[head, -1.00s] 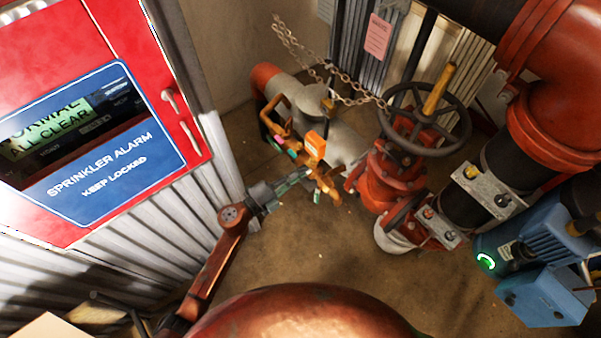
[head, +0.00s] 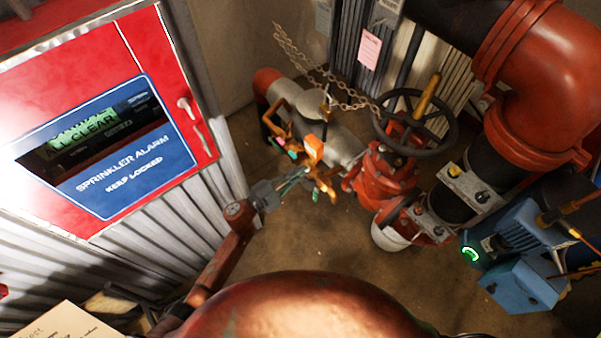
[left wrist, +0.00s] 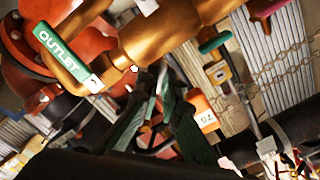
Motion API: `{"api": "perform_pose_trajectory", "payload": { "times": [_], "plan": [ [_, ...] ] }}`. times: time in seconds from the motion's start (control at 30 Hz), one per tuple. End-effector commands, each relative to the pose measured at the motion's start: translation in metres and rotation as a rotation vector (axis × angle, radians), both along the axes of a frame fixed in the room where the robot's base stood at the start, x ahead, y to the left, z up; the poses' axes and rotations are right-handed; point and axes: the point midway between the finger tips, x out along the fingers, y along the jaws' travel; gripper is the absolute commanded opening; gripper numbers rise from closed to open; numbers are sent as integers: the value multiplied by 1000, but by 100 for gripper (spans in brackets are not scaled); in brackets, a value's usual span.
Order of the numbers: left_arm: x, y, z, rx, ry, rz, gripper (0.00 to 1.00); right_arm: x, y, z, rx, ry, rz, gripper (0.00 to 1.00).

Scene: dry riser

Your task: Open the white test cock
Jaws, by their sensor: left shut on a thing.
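The brass valve assembly with coloured handles (head: 326,186) stands low between the grey pipe and the red valve. In the left wrist view its brass body (left wrist: 165,38) fills the top, with a green OUTLET handle (left wrist: 68,58), a green test cock handle (left wrist: 215,42) and an orange tag (left wrist: 201,112). A small white piece (left wrist: 148,6) shows at the top edge; I cannot tell whether it is the white test cock. My left gripper (head: 300,174) is at the assembly's left side, its green fingers (left wrist: 162,85) closed on a small part they mostly hide. My right gripper is out of view.
A red sprinkler alarm cabinet (head: 75,195) stands at the left. A grey pipe (head: 335,138), a handwheel (head: 415,122) and a hanging chain (head: 318,72) are behind the assembly. A blue pump (head: 525,250) is at the right. The floor in front is bare.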

Motion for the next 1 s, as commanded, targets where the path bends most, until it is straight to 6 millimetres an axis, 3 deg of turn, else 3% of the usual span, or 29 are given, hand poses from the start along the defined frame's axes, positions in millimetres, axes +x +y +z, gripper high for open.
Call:
{"api": "perform_pose_trajectory", "payload": {
  "times": [0.1, 0.57, 1.0],
  "plan": [
    [0, 0, 1, -41, 60, 0, 0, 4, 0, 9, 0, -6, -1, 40],
    [-1, 0, 1, -82, 116, 0, 0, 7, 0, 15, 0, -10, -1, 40],
    [0, 0, 3, -341, 474, 1, 0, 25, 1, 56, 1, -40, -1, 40]
  ]
}}
